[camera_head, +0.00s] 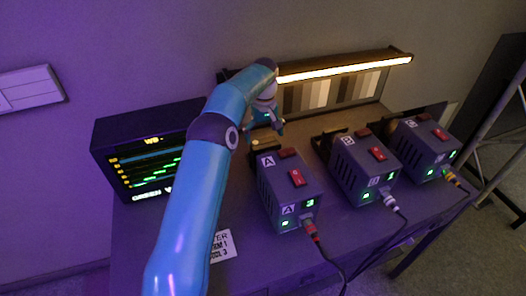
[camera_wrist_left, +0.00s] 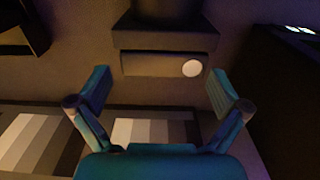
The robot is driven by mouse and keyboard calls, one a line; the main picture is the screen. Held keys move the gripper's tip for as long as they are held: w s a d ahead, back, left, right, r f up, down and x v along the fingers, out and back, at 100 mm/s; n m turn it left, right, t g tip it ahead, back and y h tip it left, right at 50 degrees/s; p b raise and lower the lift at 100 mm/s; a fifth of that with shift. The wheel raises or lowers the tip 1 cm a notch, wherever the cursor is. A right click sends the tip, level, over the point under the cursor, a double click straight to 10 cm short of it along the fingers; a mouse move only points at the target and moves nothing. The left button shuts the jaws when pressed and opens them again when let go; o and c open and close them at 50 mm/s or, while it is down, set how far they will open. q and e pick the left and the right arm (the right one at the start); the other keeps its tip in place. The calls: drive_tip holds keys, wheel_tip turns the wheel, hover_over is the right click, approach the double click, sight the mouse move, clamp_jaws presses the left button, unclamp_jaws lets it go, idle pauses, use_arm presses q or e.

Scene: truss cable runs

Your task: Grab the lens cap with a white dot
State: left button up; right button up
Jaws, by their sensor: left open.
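In the left wrist view a dark lens cap (camera_wrist_left: 150,65) with a white dot (camera_wrist_left: 192,68) sits on the front of a dark unit, at the top middle. My left gripper (camera_wrist_left: 160,85) is open, with one finger to each side of the cap in the picture; no contact with it shows. In the head view my left gripper (camera_head: 267,126) is at the back end of unit A (camera_head: 290,190), in front of the striped chart. My right gripper is not in view.
Two more units, B (camera_head: 358,170) and C (camera_head: 423,150), stand to the right, with cables at their fronts. A monitor (camera_head: 150,160) stands at the left. A lit bar (camera_head: 345,68) runs above the grey striped chart (camera_head: 330,95) at the back. A label (camera_head: 222,246) lies on the table.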

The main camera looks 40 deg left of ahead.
use_arm(q)
drive_tip(key=shift+a+f+p, duration=0.1)
drive_tip(key=shift+f+p, duration=0.25)
drive_tip(key=shift+f, duration=2.3)
drive_tip(key=c, duration=0.9)
drive_tip(key=shift+r, duration=0.2)
